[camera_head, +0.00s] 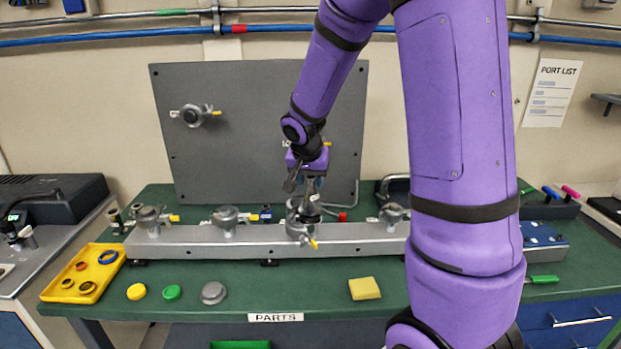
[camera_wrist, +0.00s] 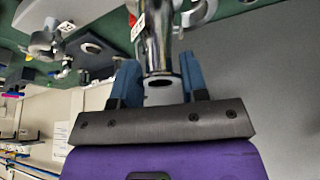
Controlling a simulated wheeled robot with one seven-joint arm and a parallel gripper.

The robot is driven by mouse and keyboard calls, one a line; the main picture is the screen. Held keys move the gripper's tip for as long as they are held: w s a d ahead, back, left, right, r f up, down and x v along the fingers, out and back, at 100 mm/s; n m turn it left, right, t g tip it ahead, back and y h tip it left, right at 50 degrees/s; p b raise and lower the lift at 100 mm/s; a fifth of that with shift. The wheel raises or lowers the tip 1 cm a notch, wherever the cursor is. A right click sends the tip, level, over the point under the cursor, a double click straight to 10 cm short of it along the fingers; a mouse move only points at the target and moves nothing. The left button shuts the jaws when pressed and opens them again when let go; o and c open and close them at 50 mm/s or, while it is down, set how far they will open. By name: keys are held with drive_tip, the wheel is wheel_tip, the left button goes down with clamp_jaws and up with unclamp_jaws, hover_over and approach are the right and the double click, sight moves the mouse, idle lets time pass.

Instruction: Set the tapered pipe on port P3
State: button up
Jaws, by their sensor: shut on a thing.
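A shiny metal tapered pipe (camera_head: 311,187) points down from my gripper (camera_head: 308,172) to the clamp port (camera_head: 298,228), third from the left on the grey rail (camera_head: 190,240). The pipe's lower end is at this port's mouth. I cannot tell whether it is seated. In the wrist view, my gripper's blue fingers (camera_wrist: 159,82) are shut on the pipe (camera_wrist: 158,42), one on each side, and its open end faces the camera. The port labels are too small to read, so I cannot tell which port is P3.
Other clamp ports (camera_head: 228,219) stand on the rail at both sides. A grey upright panel (camera_head: 240,105) is close behind. In front lie a yellow tray (camera_head: 60,294) with rings, round caps (camera_head: 213,292) and a yellow block (camera_head: 365,288). The front middle of the green table is clear.

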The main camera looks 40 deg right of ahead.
drive_tip(key=shift+f, duration=0.65)
idle(1.5)
drive_tip(key=o, duration=1.1)
drive_tip(key=v, duration=1)
drive_tip(key=s+a+r+n+y, duration=0.1)
drive_tip(key=s+a+r+n, duration=0.2)
drive_tip(key=s, duration=0.5)
drive_tip(key=s+a+r+n+t+y, duration=0.1)
drive_tip(key=s+a+r+n, duration=0.2)
drive_tip(key=s, duration=0.5)
drive_tip(key=s+a+r+n+t+y, duration=0.1)
drive_tip(key=s+a+r+n, duration=0.2)
drive_tip(key=s, duration=0.5)
drive_tip(key=shift+a+n, duration=0.4)
drive_tip(key=shift+a, duration=0.25)
